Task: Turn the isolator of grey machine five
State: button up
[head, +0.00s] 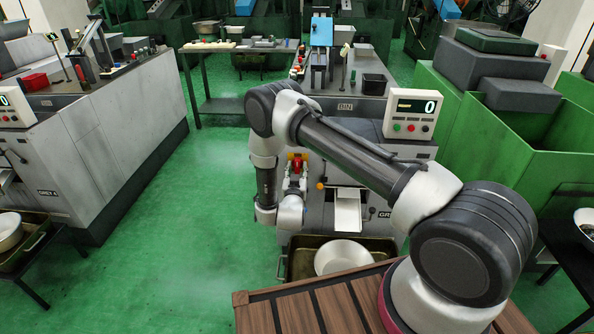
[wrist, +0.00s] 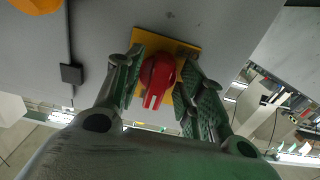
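The isolator is a red rotary handle (wrist: 158,78) on a yellow plate (wrist: 186,50), on the grey face of the machine in the wrist view. In the head view the red handle (head: 297,164) shows on the front of the middle grey machine (head: 318,212), whose label is partly hidden by my arm. My gripper (wrist: 163,92) is open, with one green-padded finger on each side of the handle. Small gaps show between the pads and the handle. In the head view my gripper (head: 296,184) is at the machine's front, just below the handle.
A display box (head: 411,114) reading 0 stands on the machine. Below is a tray (head: 300,262) with a white bowl (head: 343,256). A slatted wooden surface (head: 290,312) is in front. Another grey machine (head: 90,140) stands left, a green one (head: 500,125) right. Green floor (head: 190,240) is clear at left.

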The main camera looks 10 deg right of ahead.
jog(key=shift+w+d, duration=0.1)
jog(key=shift+w, duration=0.25)
grip_shut()
